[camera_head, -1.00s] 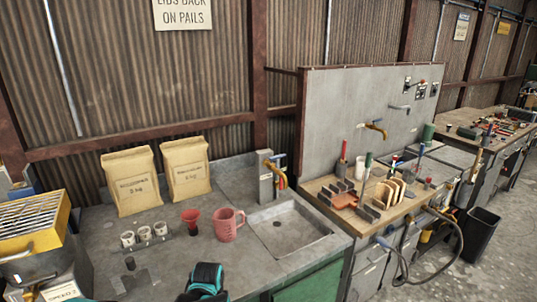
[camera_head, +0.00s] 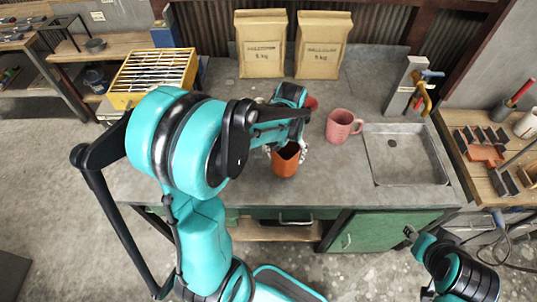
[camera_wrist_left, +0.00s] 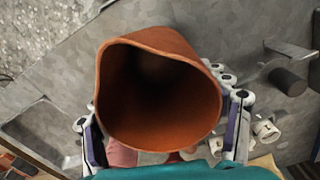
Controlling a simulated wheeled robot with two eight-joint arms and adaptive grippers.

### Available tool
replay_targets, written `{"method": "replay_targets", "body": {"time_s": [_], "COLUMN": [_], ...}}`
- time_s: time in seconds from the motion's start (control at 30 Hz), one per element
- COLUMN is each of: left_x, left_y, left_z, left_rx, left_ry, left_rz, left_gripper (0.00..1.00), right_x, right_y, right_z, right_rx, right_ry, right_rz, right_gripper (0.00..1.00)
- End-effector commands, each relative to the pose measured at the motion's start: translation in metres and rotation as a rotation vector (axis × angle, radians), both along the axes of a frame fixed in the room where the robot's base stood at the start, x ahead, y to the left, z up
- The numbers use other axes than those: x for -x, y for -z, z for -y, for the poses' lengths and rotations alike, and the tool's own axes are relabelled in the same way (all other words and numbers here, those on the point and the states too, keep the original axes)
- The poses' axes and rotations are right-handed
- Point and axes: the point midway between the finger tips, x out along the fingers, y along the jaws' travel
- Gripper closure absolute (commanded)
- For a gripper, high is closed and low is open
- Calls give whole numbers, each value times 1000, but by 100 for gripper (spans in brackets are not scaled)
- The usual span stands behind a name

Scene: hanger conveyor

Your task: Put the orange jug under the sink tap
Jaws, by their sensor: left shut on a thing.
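The orange jug (camera_head: 286,163) is held between the fingers of my left gripper (camera_head: 286,150), over the front middle of the grey worktop. I cannot tell whether its base touches the worktop. In the left wrist view the jug's open mouth (camera_wrist_left: 158,95) faces the camera and looks empty, with a finger on each side. The sink basin (camera_head: 392,143) is to the right of the jug. The brass tap (camera_head: 425,98) with a blue handle stands at the basin's back right. Part of my right arm shows at lower right; its fingers are not clear.
A pink measuring jug (camera_head: 340,127) stands between the orange jug and the sink. A red funnel (camera_head: 311,103) is behind my left gripper. Two paper sacks (camera_head: 260,45) stand at the back. A yellow rack box (camera_head: 150,75) is at left. The worktop (camera_head: 345,165) before the pink jug is clear.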

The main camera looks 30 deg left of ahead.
Motion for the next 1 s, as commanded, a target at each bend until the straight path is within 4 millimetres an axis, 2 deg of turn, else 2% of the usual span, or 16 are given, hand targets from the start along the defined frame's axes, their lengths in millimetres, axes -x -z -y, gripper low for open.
{"method": "replay_targets", "body": {"time_s": [0.03,0.2,0.4,0.57,0.8,1.0], "left_x": [0,-1,-1,-1,-1,-1], "left_y": [11,34,48,57,89,88], "left_z": [-14,-53,-77,-80,-80,-80], "left_rx": [0,0,0,0,0,0], "left_ry": [-8,-6,-1,2,1,1], "left_rz": [0,0,0,0,0,0], "left_gripper": [58,58,58,58,58,58], "right_x": [0,0,0,0,0,0], "right_y": [6,14,18,21,32,31], "right_z": [0,0,0,0,0,0], "right_rx": [0,0,0,0,0,0], "right_ry": [0,0,0,0,0,0], "right_rz": [0,0,0,0,0,0], "right_gripper": [60,60,60,60,60,60]}}
